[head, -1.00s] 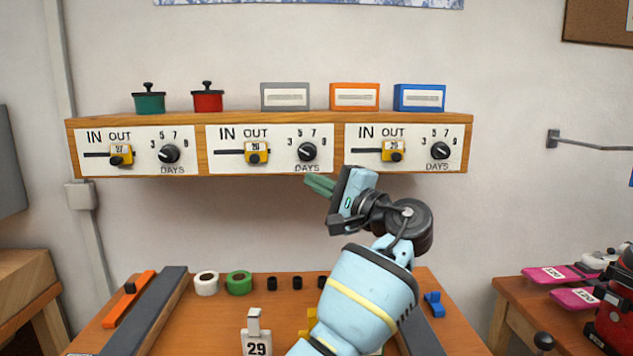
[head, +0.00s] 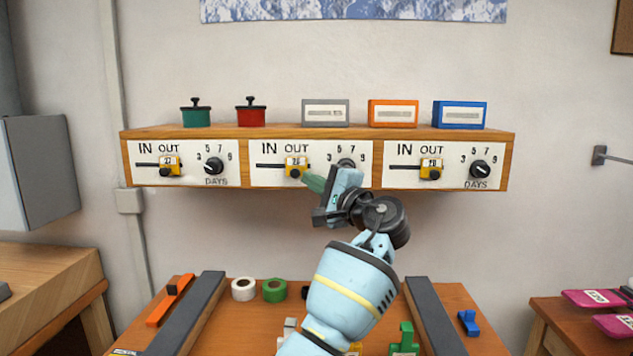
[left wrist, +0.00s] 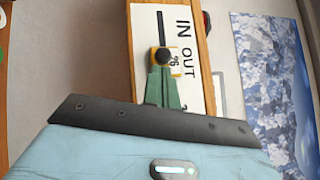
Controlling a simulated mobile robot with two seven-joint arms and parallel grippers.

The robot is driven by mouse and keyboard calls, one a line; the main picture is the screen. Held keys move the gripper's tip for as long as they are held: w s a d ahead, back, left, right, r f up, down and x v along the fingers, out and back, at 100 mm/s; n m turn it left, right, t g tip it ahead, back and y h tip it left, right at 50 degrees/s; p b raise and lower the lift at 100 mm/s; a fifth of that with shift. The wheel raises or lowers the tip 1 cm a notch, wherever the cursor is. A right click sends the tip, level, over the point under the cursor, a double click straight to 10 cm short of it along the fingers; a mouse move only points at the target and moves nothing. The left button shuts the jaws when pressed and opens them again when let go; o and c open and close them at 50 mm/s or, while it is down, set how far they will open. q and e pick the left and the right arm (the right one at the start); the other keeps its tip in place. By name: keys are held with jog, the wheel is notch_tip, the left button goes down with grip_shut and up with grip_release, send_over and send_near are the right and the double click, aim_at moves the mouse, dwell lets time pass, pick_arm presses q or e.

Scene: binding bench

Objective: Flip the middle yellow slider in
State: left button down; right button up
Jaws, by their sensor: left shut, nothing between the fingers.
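The middle yellow slider (head: 297,162) sits at the OUT end of its slot on the middle white panel (head: 265,178), with a dark round knob at its lower part. It also shows in the left wrist view (left wrist: 175,70), with the empty slot running toward IN. My left gripper (head: 308,181) is shut and empty, its green fingertips just right of and below the slider's knob. In the left wrist view the fingertips (left wrist: 160,72) overlap the slider's edge beside the knob; I cannot tell whether they touch. My gripper partly hides the middle DAYS dial (head: 346,164). My right gripper is out of view.
The left slider (head: 169,162) and right slider (head: 431,168) also sit toward OUT. The wooden shelf (head: 376,187) carries pots and coloured boxes on top. Below, the bench holds tape rolls (head: 274,290) and dark rails (head: 428,310). The wall in between is clear.

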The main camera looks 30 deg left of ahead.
pick_arm(q)
jog(key=shift+a, duration=0.1)
